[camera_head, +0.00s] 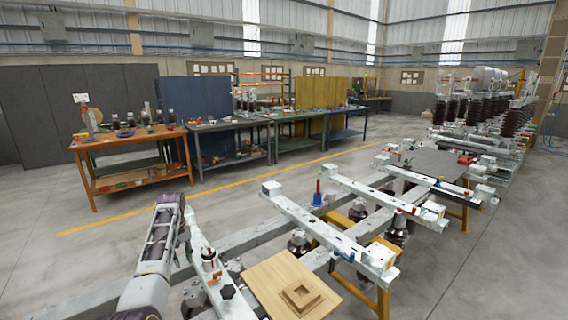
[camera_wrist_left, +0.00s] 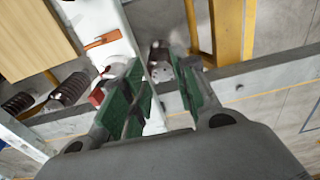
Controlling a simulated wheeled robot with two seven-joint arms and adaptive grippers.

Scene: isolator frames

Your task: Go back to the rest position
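My left arm (camera_head: 163,235) comes in from the lower left in the head view, above the near left end of the white metal frame. Its fingertips cannot be made out there. In the left wrist view my left gripper (camera_wrist_left: 158,88) has its two green-padded fingers apart, with nothing held between them. A white beam (camera_wrist_left: 113,30) and the floor lie beyond the fingers. A small red part (camera_wrist_left: 97,97) shows beside the left finger; I cannot tell whether they touch. My right gripper is not in view.
A wooden board (camera_head: 262,280) with a square block (camera_head: 302,296) lies on the frame, close to my arm. White crossbeams (camera_head: 325,232) stretch to the right. An orange workbench (camera_head: 92,142) and other benches stand behind. Open floor (camera_head: 120,208) separates them from the frame.

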